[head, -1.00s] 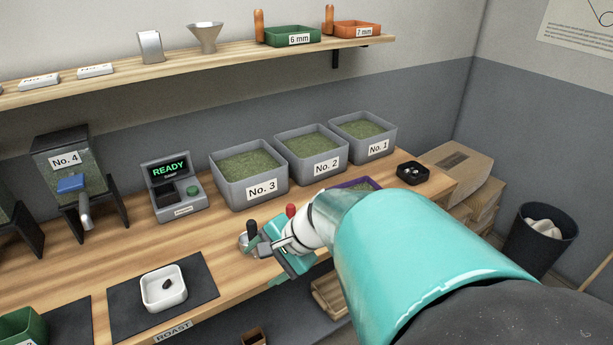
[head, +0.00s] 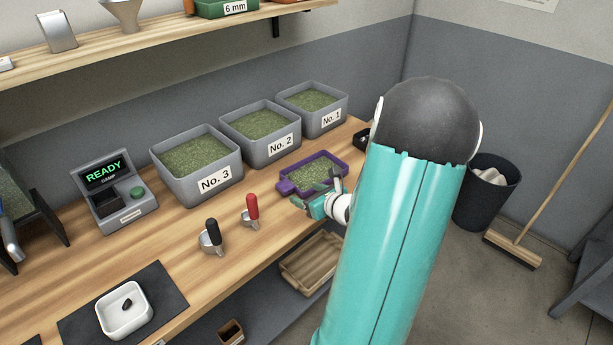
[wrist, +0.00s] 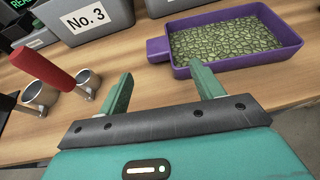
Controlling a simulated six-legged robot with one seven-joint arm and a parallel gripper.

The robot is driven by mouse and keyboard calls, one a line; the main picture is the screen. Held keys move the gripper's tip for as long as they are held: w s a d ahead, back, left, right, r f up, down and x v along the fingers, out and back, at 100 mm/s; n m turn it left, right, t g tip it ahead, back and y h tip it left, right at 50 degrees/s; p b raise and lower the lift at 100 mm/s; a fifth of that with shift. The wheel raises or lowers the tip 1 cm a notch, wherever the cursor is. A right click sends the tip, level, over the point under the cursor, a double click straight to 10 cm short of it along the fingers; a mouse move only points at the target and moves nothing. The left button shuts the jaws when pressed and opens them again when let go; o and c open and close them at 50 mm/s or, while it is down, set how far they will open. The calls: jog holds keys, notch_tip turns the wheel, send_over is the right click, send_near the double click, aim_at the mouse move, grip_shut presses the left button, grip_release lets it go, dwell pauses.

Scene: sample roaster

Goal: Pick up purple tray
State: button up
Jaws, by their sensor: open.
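The purple tray (head: 285,187) lies on the wooden bench in front of bin No. 2, full of green beans. Its short handle tab points left. In the wrist view the tray (wrist: 268,57) is at the upper right, with its tab (wrist: 158,49) beyond the gap between my fingers. My gripper (head: 316,192) is at the tray's front side in the head view. In the wrist view my gripper (wrist: 163,90) has its two teal fingers spread wide with nothing between them. My arm hides part of the tray's surroundings on the right.
Grey bins No. 3 (head: 197,187), No. 2 (head: 262,160) and No. 1 (head: 313,127) stand behind the tray. A red-handled scoop (head: 251,213) and a black-handled scoop (head: 211,238) lie left of my gripper. A wooden crate (head: 310,265) sits below the bench edge.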

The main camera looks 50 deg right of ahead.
aim_at(287, 186)
jog(key=x, duration=0.4)
jog(key=shift+w+f, duration=0.2)
jog(key=shift+w, duration=0.1)
jog(key=x, duration=0.5)
jog(key=shift+w, duration=0.25)
jog(key=shift+r, duration=0.1)
jog(key=c, duration=1.2)
jog(key=shift+r, duration=0.1)
